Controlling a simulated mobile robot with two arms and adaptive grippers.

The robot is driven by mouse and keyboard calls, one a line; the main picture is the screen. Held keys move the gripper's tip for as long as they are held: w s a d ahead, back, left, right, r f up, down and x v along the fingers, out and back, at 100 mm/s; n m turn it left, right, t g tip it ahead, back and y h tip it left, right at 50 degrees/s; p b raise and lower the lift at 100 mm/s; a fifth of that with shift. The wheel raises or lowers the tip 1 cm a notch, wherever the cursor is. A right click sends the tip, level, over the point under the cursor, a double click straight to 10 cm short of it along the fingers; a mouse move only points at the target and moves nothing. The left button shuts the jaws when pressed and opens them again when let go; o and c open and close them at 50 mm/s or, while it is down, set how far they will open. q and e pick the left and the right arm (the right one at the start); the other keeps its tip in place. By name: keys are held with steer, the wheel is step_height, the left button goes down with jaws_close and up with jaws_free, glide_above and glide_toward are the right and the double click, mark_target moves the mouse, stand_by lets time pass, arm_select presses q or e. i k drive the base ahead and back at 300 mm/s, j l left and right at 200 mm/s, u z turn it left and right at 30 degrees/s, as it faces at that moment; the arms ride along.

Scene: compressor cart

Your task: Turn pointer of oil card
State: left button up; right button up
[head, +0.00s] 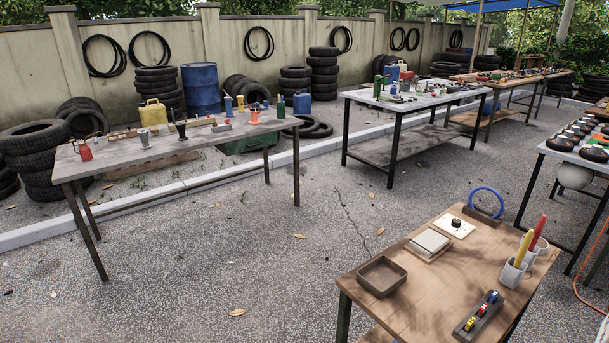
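A pale square card (450,228) lies near the back edge of the wooden-topped table at the lower right. A small dark round piece (456,223) sits on it; this may be the oil card with its pointer. Any markings and the pointer's direction are too small to read. Neither of my grippers is in view.
The wooden table (405,308) also holds a brown open tray (382,276), a pad on a board (430,243), a blue ring (486,202), white cups (514,272) and a dark rack (478,316). Other tables stand left (155,158) and behind (413,104). Gravel between them is clear.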

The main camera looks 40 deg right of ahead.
mark_target(455, 222)
steer(key=i+z, duration=0.15)
steer(key=i, duration=0.3)
steer(key=i+j+z, duration=0.15)
steer(key=i, duration=0.3)
steer(key=i+j+z, duration=0.15)
steer(key=i, duration=0.3)
